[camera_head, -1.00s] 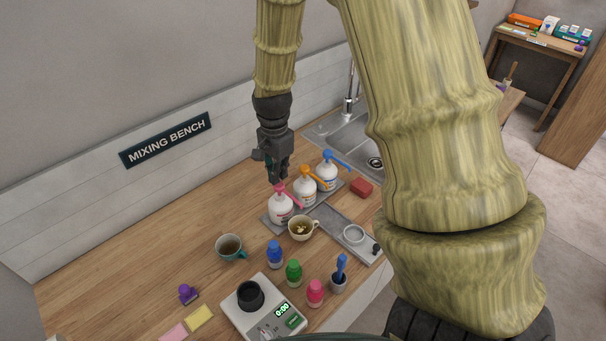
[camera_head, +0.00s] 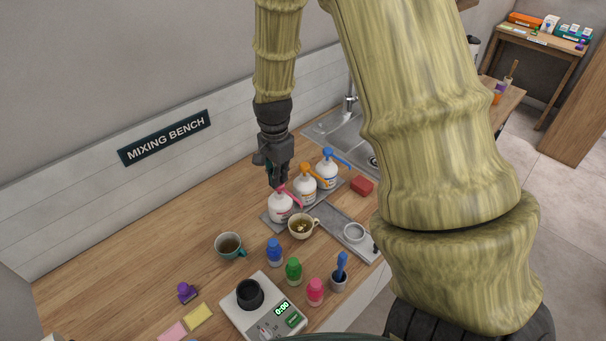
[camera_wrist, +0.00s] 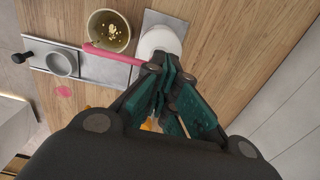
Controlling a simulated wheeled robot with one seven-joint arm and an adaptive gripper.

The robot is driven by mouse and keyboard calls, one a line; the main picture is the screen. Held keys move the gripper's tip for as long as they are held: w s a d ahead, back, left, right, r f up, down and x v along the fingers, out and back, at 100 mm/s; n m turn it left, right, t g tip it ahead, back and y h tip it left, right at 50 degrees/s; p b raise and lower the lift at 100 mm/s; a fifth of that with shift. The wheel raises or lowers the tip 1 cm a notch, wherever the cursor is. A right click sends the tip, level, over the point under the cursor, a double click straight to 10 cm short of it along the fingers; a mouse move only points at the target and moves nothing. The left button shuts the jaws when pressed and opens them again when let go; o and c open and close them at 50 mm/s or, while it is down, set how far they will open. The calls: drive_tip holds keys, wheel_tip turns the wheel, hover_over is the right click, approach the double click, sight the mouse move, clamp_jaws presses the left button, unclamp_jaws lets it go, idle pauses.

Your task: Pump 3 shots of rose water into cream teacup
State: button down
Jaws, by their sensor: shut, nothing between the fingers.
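The pump bottle with the pink pump head (camera_head: 281,206) stands on the grey tray, and its pink nozzle also shows in the wrist view (camera_wrist: 112,54). The nozzle reaches over toward the cream teacup (camera_head: 291,231), which also shows in the wrist view (camera_wrist: 91,35) with pale bits in its liquid. My gripper (camera_head: 279,184) is shut and empty, pointing down right over the pink pump head. In the wrist view its fingers (camera_wrist: 170,88) cover the pump top, so I cannot tell whether they touch it. The bottle's label is too small to read.
Orange-pump (camera_head: 305,191) and blue-pump (camera_head: 327,175) bottles stand close to the right on the same tray. A teal cup (camera_head: 230,246), small coloured bottles and a scale (camera_head: 262,308) stand in front. A red block (camera_head: 362,186) lies near the sink.

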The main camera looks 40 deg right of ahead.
drive_tip(key=shift+f, duration=0.55)
drive_tip(key=shift+r, duration=0.15)
drive_tip(key=shift+r+p, duration=1.4)
drive_tip(key=shift+r, duration=0.2)
drive_tip(key=shift+r, duration=0.1)
wheel_tip(320, 180, up, 2)
drive_tip(key=shift+r+p, duration=0.15)
drive_tip(key=shift+p, duration=0.95)
drive_tip(key=shift+r, duration=1.75)
